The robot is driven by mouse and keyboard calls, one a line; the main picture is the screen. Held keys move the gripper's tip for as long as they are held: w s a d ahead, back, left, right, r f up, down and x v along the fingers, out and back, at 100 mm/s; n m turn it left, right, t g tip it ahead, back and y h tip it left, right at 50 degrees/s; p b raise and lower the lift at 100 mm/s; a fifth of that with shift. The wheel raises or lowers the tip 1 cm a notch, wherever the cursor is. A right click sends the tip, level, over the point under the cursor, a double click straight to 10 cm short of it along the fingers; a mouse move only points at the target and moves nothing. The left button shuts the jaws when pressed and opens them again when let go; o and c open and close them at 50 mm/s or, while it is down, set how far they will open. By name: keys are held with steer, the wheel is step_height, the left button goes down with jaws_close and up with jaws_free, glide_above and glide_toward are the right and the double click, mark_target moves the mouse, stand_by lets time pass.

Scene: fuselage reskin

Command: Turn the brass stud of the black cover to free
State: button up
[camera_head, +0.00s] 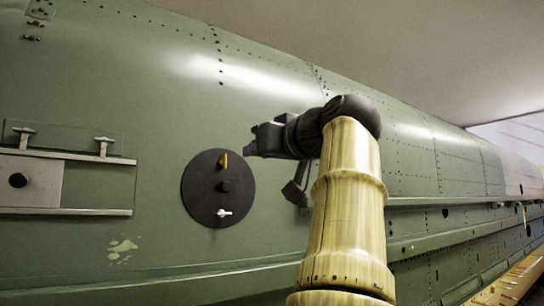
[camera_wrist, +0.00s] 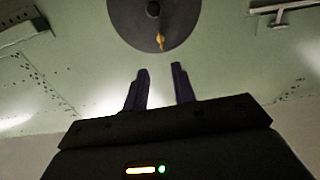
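The round black cover (camera_head: 200,196) is on the green fuselage skin, left of my arm in the head view. It also shows at the top of the wrist view (camera_wrist: 185,22). Its brass stud (camera_head: 224,161) sits near the cover's upper edge and also shows in the wrist view (camera_wrist: 160,41). A dark knob (camera_head: 225,187) is at the cover's middle, and a white stud (camera_head: 224,212) is near its lower edge. My gripper (camera_wrist: 160,72) is open, its two dark fingers apart with nothing between them. It is apart from the brass stud, to its right in the head view.
Left of the cover is a grey plate (camera_head: 45,183) between two rails, with T-shaped latches (camera_head: 104,146) above. A ledge (camera_head: 440,200) runs along the fuselage at right. The skin around the cover is mostly clear.

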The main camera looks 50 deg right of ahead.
steer(key=shift+v, duration=1.75)
